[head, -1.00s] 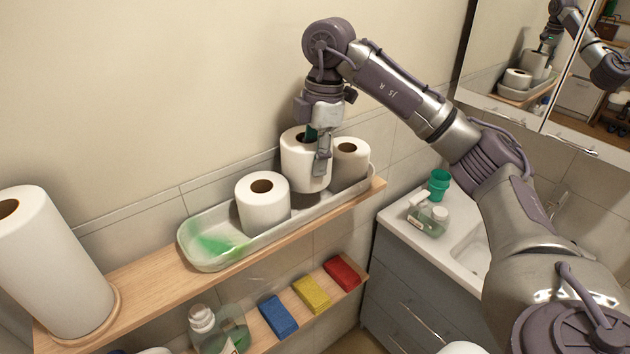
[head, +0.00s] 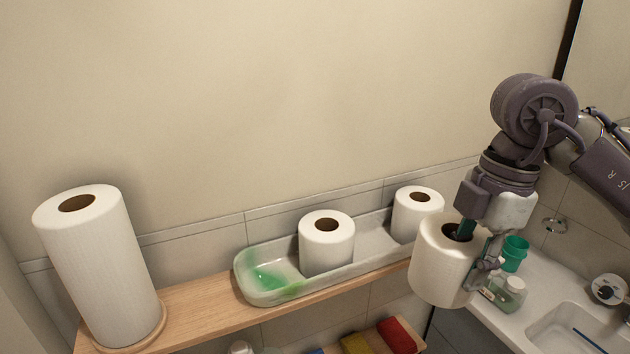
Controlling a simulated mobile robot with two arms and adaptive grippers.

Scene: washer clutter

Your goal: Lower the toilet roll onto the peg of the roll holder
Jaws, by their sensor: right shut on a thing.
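My right gripper (head: 475,247) is shut on a white toilet roll (head: 436,262), with one finger in the roll's core and the other against its outside. The roll is upright or nearly so, held in the air in front of the tray's right end. Two more toilet rolls stand in the tray: one in the middle (head: 326,246) and one at its right end (head: 416,214). I cannot make out a free peg of the roll holder in the head view. My left gripper is not in view.
The grey-white tray (head: 268,298) sits on a wooden shelf (head: 195,310). A tall paper roll (head: 98,265) stands on a round wooden base at left. A green cup (head: 514,253), a bottle (head: 508,292) and a sink (head: 575,330) are at lower right. Sponges lie below the shelf.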

